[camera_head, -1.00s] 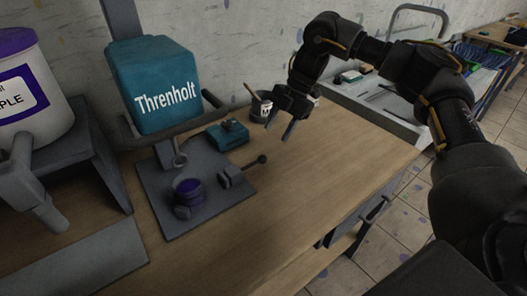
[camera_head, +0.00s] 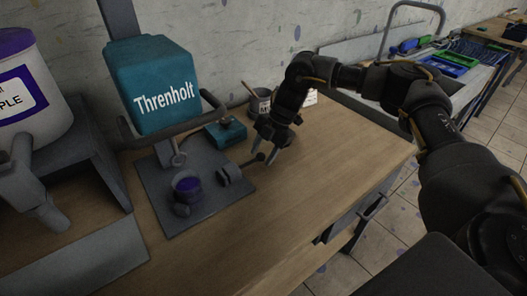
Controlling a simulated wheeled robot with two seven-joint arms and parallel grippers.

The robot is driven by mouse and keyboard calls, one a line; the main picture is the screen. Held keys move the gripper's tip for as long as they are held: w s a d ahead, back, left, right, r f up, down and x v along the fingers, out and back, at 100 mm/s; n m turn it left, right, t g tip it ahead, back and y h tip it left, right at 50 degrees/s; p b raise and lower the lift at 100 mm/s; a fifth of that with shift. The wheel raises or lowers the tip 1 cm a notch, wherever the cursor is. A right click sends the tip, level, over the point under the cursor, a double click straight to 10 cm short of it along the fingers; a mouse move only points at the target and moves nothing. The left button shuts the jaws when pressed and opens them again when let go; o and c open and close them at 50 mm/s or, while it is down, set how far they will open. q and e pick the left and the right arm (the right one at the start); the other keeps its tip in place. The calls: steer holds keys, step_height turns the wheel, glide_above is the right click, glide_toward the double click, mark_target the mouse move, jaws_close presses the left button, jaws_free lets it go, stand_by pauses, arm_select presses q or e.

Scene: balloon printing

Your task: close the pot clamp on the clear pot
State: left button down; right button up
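The clear pot (camera_head: 187,186) with purple ink stands on the grey base plate (camera_head: 207,212) of the teal Threnholt machine (camera_head: 158,92). The pot clamp (camera_head: 229,174) is to the right of the pot, with a visible gap between its jaw and the pot. Its rod runs right and up to a dark round knob (camera_head: 260,157). My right gripper (camera_head: 263,159) is open, its two fingers pointing down at the knob, one on either side of it in this view. I cannot tell whether they touch it. My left gripper is not in view.
A small teal block (camera_head: 226,132) lies behind the clamp. A dark cup (camera_head: 261,101) with a stick stands at the back near the wall. A white tub with a purple lid (camera_head: 27,95) stands on a grey stand at left. The wooden table (camera_head: 325,165) is clear to the right.

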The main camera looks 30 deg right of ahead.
mark_target(248, 163)
jaws_close()
steer(key=a, duration=0.3)
steer(key=a+p, duration=0.1)
steer(key=shift+s+a, duration=0.3)
steer(key=shift+a, duration=0.25)
steer(key=shift+c, duration=0.2)
jaws_free()
steer(key=shift+o, duration=0.8)
arm_select(q)
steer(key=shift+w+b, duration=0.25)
steer(key=shift+b, duration=0.35)
arm_select(e)
steer(key=v, duration=1.1)
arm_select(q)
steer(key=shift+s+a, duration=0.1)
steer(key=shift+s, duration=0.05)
arm_select(e)
steer(key=shift+f, duration=0.2)
